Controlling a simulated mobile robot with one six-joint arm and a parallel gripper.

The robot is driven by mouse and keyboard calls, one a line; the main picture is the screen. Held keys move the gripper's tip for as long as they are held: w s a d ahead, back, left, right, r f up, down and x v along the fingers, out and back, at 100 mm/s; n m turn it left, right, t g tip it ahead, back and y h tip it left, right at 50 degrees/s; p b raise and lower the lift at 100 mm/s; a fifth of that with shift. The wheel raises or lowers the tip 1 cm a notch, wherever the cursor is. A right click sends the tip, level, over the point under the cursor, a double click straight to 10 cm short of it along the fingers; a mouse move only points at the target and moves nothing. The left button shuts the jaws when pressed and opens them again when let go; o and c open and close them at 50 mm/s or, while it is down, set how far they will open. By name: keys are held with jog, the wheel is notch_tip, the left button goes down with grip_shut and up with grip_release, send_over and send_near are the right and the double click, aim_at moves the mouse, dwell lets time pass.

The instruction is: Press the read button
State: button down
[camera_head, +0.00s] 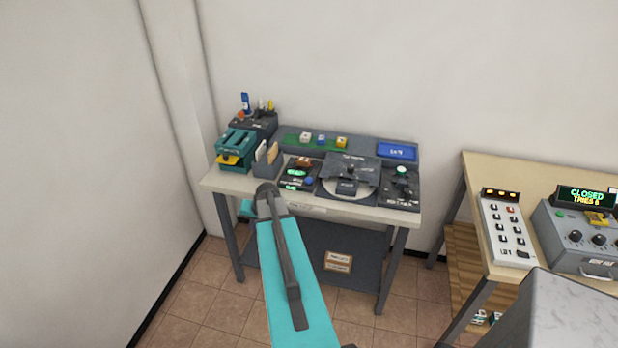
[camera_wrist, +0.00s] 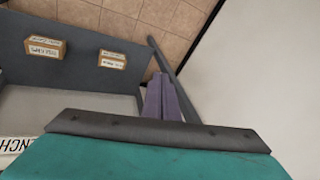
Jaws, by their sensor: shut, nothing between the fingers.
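The table (camera_head: 222,183) against the wall bears several small devices. Their labels are too small to read in the head view, so I cannot tell for sure which control is the read button. A small dark unit has green lit displays and a round blue button (camera_head: 308,181). My gripper (camera_head: 267,190) is shut and empty at the table's front edge, left of the middle, in front of the dark unit. My arm partly hides the table's front. No button shows in the wrist view.
A teal device (camera_head: 235,146) and a card holder (camera_head: 267,160) stand at the table's left. A blue screen (camera_head: 397,151) is at the back right. Small boxes (camera_wrist: 45,47) lie on the lower shelf. A wooden table (camera_head: 478,165) with a keypad (camera_head: 507,231) stands to the right.

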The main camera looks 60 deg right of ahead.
jog(key=s+d+r+m+t+h+p, duration=0.1)
jog(key=s+d+r+m+h, duration=0.15)
jog(key=d+r, duration=0.9)
notch_tip(320, 180, up, 10)
jog(key=m+t+h+p, duration=0.1)
jog(key=m+h+p, duration=0.1)
send_over(310, 181)
jog(key=shift+f, duration=0.25)
jog(key=shift+f+b, duration=0.15)
jog(key=shift+b, duration=0.15)
jog(key=shift+f+b, duration=1)
jog(key=shift+f, duration=1.8)
jog(key=shift+f+b, duration=1.05)
jog(key=shift+f, duration=0.45)
jog(key=shift+f+b, duration=0.4)
jog(key=shift+b, duration=0.05)
